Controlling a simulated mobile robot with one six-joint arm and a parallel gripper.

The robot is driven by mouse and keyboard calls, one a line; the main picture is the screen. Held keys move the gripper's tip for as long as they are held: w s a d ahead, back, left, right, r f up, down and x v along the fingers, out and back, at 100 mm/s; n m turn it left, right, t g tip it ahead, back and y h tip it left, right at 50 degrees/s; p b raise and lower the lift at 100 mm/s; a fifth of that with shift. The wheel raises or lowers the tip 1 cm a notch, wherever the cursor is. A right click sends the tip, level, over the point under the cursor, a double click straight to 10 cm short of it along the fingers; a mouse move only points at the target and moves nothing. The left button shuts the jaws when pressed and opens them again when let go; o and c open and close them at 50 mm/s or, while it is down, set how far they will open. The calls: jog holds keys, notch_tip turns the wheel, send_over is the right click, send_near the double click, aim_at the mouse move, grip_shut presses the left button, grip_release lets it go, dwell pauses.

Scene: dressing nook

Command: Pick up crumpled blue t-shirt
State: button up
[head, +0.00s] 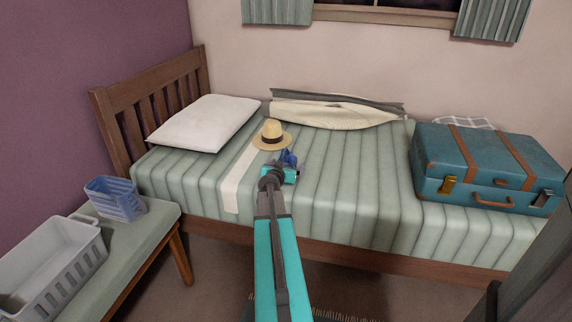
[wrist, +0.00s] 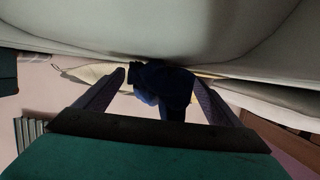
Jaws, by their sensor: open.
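The crumpled blue t-shirt (head: 288,158) is a small dark blue bundle on the striped green bed. It lies just in front of the straw hat and just beyond my gripper (head: 281,174), which partly hides it in the head view. In the wrist view the t-shirt (wrist: 163,86) shows dark and shaded between the two fingers of my gripper (wrist: 161,80). The fingers are apart, one on each side of it. I cannot tell whether they touch the cloth.
The straw hat (head: 271,136) stands close behind the t-shirt. A white pillow (head: 207,122) lies left, a cream garment bag (head: 335,112) behind, a blue suitcase (head: 487,172) right. A blue basket (head: 116,199) and grey crate (head: 50,262) stand on a bench. The bed between t-shirt and suitcase is clear.

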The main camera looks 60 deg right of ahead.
aim_at(286, 156)
jog(key=c, duration=1.2)
jog(key=shift+c, duration=0.2)
notch_tip(286, 156, up, 10)
jog(key=p, duration=0.2)
jog(key=shift+p, duration=0.3)
